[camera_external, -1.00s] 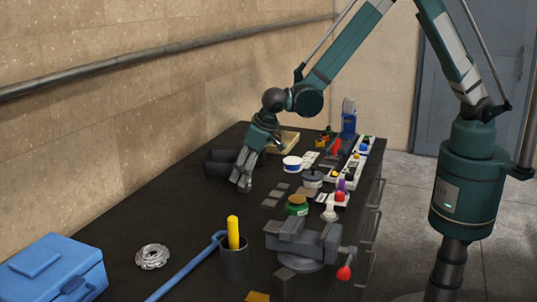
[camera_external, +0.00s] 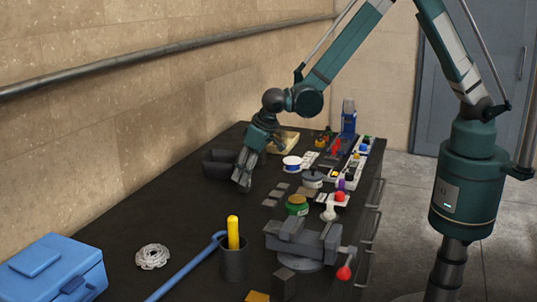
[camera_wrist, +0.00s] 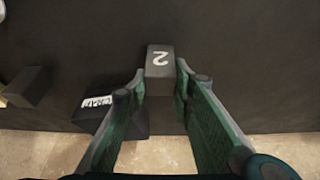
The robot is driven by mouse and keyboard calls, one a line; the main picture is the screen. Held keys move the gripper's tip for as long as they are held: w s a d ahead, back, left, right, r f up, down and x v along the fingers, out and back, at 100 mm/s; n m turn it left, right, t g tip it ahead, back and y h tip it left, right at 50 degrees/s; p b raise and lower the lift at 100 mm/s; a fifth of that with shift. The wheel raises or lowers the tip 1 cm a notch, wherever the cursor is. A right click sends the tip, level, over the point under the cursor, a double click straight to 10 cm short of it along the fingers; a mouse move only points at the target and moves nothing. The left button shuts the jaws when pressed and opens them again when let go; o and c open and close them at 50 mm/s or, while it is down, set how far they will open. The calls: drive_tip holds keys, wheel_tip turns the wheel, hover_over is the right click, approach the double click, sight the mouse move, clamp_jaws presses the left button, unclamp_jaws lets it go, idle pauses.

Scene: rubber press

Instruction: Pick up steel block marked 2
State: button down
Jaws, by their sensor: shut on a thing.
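The steel block marked 2 (camera_wrist: 160,58) is a dark grey block with a white 2 on its face. In the wrist view it sits between the fingertips of my gripper (camera_wrist: 161,76), one finger on each side. My gripper is shut on it. In the external view my gripper (camera_external: 242,183) points down low over the dark bench, left of several flat grey plates.
A dark bin (camera_external: 218,162) stands just behind my gripper; its lettered label (camera_wrist: 97,101) shows in the wrist view.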

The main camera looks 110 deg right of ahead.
drive_tip(key=shift+r, duration=0.1)
drive_tip(key=shift+r, duration=4.95)
